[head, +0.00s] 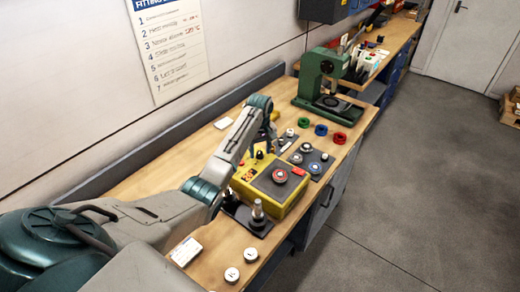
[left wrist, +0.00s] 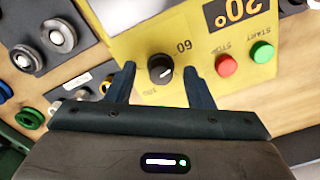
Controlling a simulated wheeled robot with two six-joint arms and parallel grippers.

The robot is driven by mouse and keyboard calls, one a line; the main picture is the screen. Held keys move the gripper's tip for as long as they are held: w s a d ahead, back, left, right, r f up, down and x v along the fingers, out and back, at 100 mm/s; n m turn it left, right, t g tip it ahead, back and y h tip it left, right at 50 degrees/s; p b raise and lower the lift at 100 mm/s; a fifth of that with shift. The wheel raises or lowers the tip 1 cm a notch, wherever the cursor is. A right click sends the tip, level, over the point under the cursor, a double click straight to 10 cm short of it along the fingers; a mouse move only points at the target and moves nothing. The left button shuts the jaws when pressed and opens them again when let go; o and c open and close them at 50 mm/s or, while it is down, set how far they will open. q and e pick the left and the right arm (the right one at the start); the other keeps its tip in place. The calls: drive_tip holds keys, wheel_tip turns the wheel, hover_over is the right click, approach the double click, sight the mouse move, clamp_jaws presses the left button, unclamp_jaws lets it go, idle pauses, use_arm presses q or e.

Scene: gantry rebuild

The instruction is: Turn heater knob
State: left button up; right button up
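The yellow heater (head: 268,188) stands on the wooden bench in the head view, with a dark plate on top that carries a round part. The left wrist view shows its yellow front panel (left wrist: 190,35) close up. The black heater knob (left wrist: 160,68) has a white pointer line and sits beside the marking 60. My left gripper (left wrist: 163,72) is open, with one finger on each side of the knob and gaps to both. My right gripper is not in view.
A red stop button (left wrist: 226,65) and a green start button (left wrist: 262,51) sit right of the knob. A green press (head: 325,78) stands farther back. Coloured rings and metal parts lie between. A black stand with a metal post (head: 258,212) is in front of the heater.

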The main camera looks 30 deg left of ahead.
use_arm(q)
drive_tip(key=c, duration=0.9)
drive_tip(key=shift+c, duration=0.2)
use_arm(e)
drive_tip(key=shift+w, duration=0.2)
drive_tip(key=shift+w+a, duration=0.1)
